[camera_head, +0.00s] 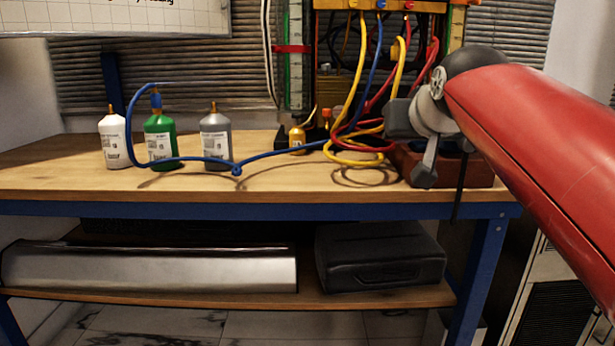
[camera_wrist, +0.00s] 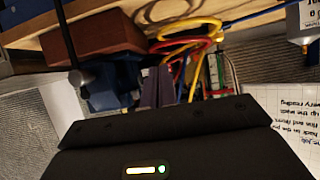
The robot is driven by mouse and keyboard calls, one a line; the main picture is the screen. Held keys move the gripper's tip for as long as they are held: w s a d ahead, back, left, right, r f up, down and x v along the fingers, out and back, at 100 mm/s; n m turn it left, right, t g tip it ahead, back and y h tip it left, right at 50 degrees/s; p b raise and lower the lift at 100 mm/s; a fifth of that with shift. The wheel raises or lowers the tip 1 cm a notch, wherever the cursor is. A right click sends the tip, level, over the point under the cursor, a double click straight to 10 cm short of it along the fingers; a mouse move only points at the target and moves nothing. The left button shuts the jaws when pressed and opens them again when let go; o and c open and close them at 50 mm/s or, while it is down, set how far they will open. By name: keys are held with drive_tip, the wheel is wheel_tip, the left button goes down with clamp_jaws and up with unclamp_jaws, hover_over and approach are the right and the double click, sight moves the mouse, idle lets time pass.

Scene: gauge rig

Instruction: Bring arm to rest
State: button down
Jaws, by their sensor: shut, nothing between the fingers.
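My red arm (camera_head: 545,165) reaches in from the right in the head view, with its grey wrist end over the right part of the bench. My gripper (camera_wrist: 158,72) shows in the wrist view as two grey fingers side by side, shut and empty, beyond its dark body. It is in front of the hose rig, apart from the bench top as far as I can see. In the head view my arm's end hides part of the red-brown block and rig, and the fingertips are not clear there.
The wooden bench (camera_head: 75,182) carries a white bottle (camera_head: 115,140), a green bottle (camera_head: 160,140) and a grey bottle (camera_head: 215,142). A blue hose (camera_head: 285,155) loops by them. Yellow hoses (camera_head: 345,160) and red hoses hang near my wrist. A red-brown block (camera_head: 465,168) sits at right.

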drive_tip(key=s+f+g+p, duration=0.5)
drive_tip(key=s+f+g, duration=0.2)
drive_tip(key=s+f, duration=1.6)
wheel_tip(320, 180, down, 2)
drive_tip(key=shift+s+a+f, duration=0.2)
drive_tip(key=shift+s+a, duration=0.2)
